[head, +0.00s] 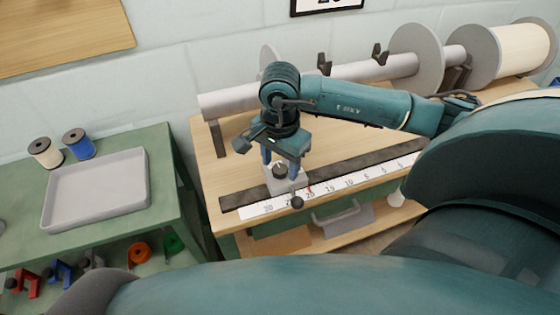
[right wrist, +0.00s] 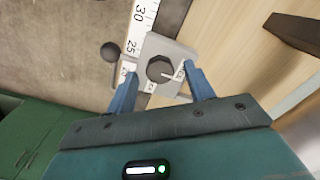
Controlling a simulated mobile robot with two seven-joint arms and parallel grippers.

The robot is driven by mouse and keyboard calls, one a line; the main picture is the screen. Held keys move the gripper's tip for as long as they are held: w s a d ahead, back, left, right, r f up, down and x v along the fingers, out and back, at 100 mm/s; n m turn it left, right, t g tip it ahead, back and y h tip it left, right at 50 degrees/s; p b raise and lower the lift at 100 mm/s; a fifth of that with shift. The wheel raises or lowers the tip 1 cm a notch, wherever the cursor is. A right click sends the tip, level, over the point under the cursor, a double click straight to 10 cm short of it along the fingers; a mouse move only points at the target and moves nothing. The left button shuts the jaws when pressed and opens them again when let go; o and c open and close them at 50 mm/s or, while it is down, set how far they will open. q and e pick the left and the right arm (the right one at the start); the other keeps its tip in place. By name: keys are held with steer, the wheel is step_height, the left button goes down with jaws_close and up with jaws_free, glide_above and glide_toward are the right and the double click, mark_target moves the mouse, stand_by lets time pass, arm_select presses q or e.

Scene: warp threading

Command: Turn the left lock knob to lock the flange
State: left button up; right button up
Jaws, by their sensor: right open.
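A dark round knob (head: 280,171) sits on a light grey block (head: 299,184) at the left part of the ruler strip. In the right wrist view the knob (right wrist: 160,69) shows a pale pointer line, and the block (right wrist: 158,44) surrounds it. My right gripper (head: 282,166) points down over the block. Its blue fingers stand apart on either side of the knob, open, with visible gaps to the knob in the right wrist view (right wrist: 162,88). A dark ball on a thin rod (head: 297,203) sticks out at the block's front. My left gripper is not in view.
A grey roller (head: 230,103) with large disc flanges (head: 415,57) and dark clamps (head: 323,63) lies behind. The numbered white ruler (head: 345,184) runs along the wooden bench's front. A green table at left bears a grey tray (head: 97,188) and two spools (head: 78,143).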

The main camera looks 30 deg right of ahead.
steer(key=shift+f, duration=0.3)
steer(key=shift+c, duration=0.5)
steer(key=c, duration=0.9)
